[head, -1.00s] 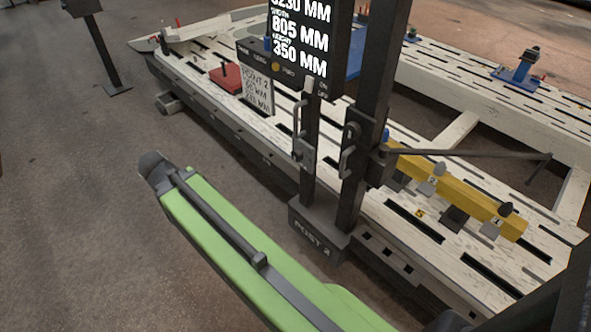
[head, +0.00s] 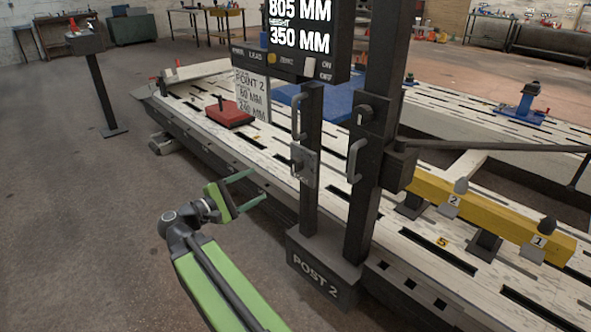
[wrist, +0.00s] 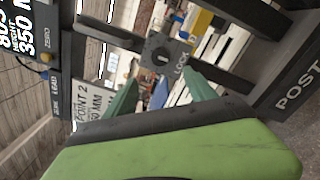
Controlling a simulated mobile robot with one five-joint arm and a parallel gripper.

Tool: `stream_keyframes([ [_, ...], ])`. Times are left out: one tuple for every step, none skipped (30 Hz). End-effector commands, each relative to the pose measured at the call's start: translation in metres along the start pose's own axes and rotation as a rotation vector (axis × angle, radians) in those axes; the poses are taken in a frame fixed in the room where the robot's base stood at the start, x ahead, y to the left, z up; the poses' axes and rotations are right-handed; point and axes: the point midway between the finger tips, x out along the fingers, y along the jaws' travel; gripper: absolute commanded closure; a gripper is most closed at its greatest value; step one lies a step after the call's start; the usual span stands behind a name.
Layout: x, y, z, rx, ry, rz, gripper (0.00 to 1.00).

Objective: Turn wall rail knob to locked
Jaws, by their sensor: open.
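A dark square plate with a round knob (wrist: 161,58) and the word LOCK beside it shows in the wrist view, just beyond my fingertips. What looks like the same plate (head: 305,166) is on the left upright of Post 2 in the head view, seen from the side. I cannot read the knob's setting clearly. My gripper (head: 258,186) is open and empty, to the left of that upright and pointing toward it. Its two green fingers (wrist: 162,76) also show in the wrist view, apart from each other and seemingly short of the knob.
Post 2 (head: 322,268) stands at the bench edge, with a grab handle (head: 297,120) above the plate and a display (head: 300,42) overhead. The slotted bench (head: 270,160) lies behind, with a yellow rail (head: 490,212) at right.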

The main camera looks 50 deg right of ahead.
Motion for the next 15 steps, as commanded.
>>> stream_keyframes([
  [0.011, 0.0, 0.001, 0.0, -0.002, -0.002, 0.35],
  [0.018, -0.001, 0.001, 0.0, -0.003, -0.003, 0.35],
  [0.028, 0.0, 0.0, 0.0, -0.002, -0.003, 0.35],
  [0.036, -0.001, 0.001, 0.001, -0.003, -0.004, 0.35],
  [0.044, -0.001, 0.0, 0.001, -0.002, -0.003, 0.35],
  [0.054, -0.001, 0.0, 0.001, -0.003, -0.004, 0.35],
  [0.062, -0.001, 0.0, 0.001, -0.002, -0.003, 0.35],
  [0.07, -0.001, 0.0, 0.001, -0.003, -0.004, 0.35],
  [0.08, -0.001, 0.0, 0.001, -0.001, -0.003, 0.35],
  [0.087, -0.001, 0.0, 0.001, -0.002, -0.004, 0.35],
  [0.095, -0.001, 0.0, 0.001, -0.001, -0.003, 0.35],
  [0.105, -0.001, 0.0, 0.001, -0.002, -0.003, 0.35],
  [0.111, -0.001, -0.001, 0.001, 0.0, -0.003, 0.35],
  [0.118, -0.001, -0.001, 0.001, -0.001, -0.003, 0.35],
  [0.126, -0.001, 0.0, 0.001, 0.0, -0.003, 0.35],
])
